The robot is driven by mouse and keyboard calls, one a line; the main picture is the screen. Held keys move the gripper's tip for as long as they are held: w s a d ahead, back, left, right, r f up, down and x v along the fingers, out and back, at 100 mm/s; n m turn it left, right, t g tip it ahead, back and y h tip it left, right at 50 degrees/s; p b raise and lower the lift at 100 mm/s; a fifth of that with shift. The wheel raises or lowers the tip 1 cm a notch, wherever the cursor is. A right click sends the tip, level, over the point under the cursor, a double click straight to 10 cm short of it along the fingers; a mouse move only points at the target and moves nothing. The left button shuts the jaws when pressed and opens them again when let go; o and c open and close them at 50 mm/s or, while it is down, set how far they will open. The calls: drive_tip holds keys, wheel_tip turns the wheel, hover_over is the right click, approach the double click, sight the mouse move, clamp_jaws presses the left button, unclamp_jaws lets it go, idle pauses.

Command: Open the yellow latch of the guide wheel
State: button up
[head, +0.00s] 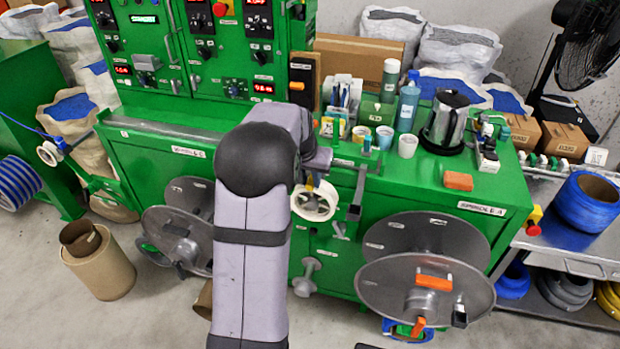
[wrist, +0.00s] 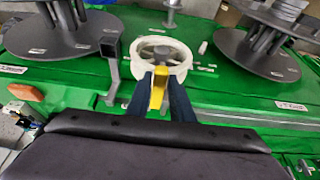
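The white guide wheel (head: 314,201) is on the front of the green machine, just right of my arm in the head view. In the wrist view the guide wheel (wrist: 160,55) is straight ahead, with open spokes. The yellow latch (wrist: 158,90) is at its near side, between the two dark fingers of my gripper (wrist: 160,84). The fingers flank the latch closely and no gap shows on either side, so they look shut on it. In the head view my wrist hides most of the latch and the fingers.
A grey bracket (wrist: 112,65) is close left of the wheel in the wrist view. Large grey reels (head: 425,283) are on the machine front. Cups, a kettle (head: 446,122) and an orange block (head: 458,181) stand on the green top (head: 430,180).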

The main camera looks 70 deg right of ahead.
clamp_jaws()
drive_tip(key=r+p, duration=0.1)
drive_tip(key=p, duration=0.2)
drive_tip(key=shift+d+r+y, duration=0.1)
drive_tip(key=shift+d+y, duration=0.05)
drive_tip(key=shift+y, duration=0.15)
drive_tip(key=d+r+y+p, duration=0.1)
drive_tip(key=y+p, duration=0.1)
drive_tip(key=p, duration=0.5)
drive_tip(key=shift+r, duration=0.25)
drive_tip(key=y+p, duration=0.1)
drive_tip(key=p, duration=0.2)
drive_tip(key=shift+d+r, duration=0.3)
drive_tip(key=shift+y, duration=0.3)
drive_tip(key=o, duration=0.6)
unclamp_jaws()
drive_tip(key=shift+f, duration=0.1)
drive_tip(key=shift+c, duration=0.2)
